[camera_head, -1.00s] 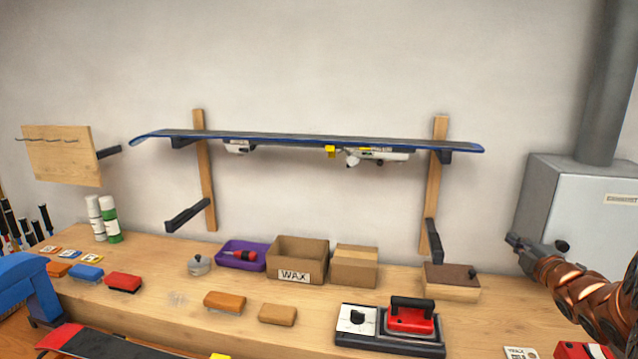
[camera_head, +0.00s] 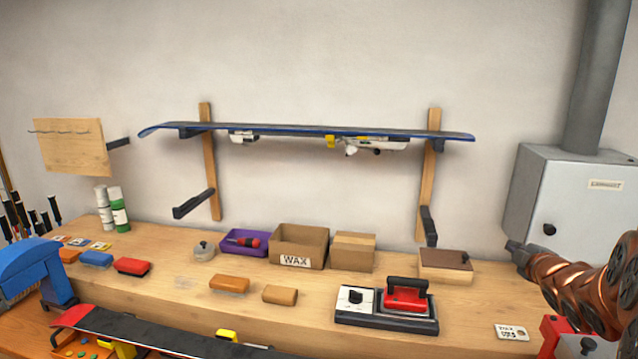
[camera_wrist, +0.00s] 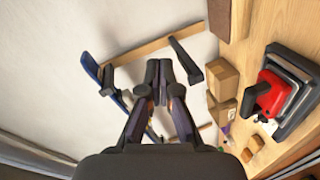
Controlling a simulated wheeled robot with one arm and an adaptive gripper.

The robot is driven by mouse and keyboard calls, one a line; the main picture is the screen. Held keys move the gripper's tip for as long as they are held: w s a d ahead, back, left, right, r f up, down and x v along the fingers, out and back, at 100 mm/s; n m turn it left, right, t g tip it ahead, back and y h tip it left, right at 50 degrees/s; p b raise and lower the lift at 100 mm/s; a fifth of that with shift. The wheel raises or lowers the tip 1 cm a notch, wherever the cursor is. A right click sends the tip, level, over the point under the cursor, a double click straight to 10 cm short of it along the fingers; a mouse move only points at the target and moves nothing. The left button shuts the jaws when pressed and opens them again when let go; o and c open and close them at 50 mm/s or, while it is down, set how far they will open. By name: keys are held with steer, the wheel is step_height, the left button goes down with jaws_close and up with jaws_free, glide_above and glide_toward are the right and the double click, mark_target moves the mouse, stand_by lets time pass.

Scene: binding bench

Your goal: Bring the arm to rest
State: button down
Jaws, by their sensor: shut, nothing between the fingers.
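My arm comes in from the right edge in the head view, with copper-coloured links. My gripper (camera_head: 513,247) is at its left end, in front of the grey cabinet's lower left part and clear of the bench top. In the wrist view my gripper (camera_wrist: 159,75) has its two dark fingers side by side with their tips together. It is shut with nothing held. The wall and shelf brackets show beyond the fingertips.
A red iron (camera_head: 406,297) stands on the bench (camera_head: 480,320), left of my arm. A wooden block (camera_head: 446,262) lies left of my gripper. The grey cabinet (camera_head: 585,200) is behind my arm. A snowboard (camera_head: 310,131) rests on wall brackets. A red-tipped board (camera_head: 150,330) lies in front.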

steer(key=s+a+f+m+g+h+b, duration=0.1)
steer(key=s+a+f+m+g+b, duration=0.2)
steer(key=s+a+f+m+g, duration=0.5)
steer(key=s+a+f+m+g+b, duration=0.1)
steer(key=s+a+f+b, duration=0.5)
steer(key=s, duration=0.6)
steer(key=s+a+f+m+g+y, duration=0.1)
steer(key=s+a, duration=0.3)
steer(key=s, duration=0.4)
steer(key=s+a+f+m+g+y+b, duration=0.1)
steer(key=s+a+f+g, duration=0.3)
steer(key=s, duration=0.5)
steer(key=s+a+f+m+g+b, duration=0.1)
steer(key=s+a+f+m+g, duration=0.1)
steer(key=s+a, duration=0.4)
steer(key=s+g, duration=0.1)
steer(key=s, duration=0.1)
steer(key=shift+s+a+f+y, duration=0.15)
steer(key=shift+s+f+y, duration=0.2)
steer(key=shift+y, duration=0.05)
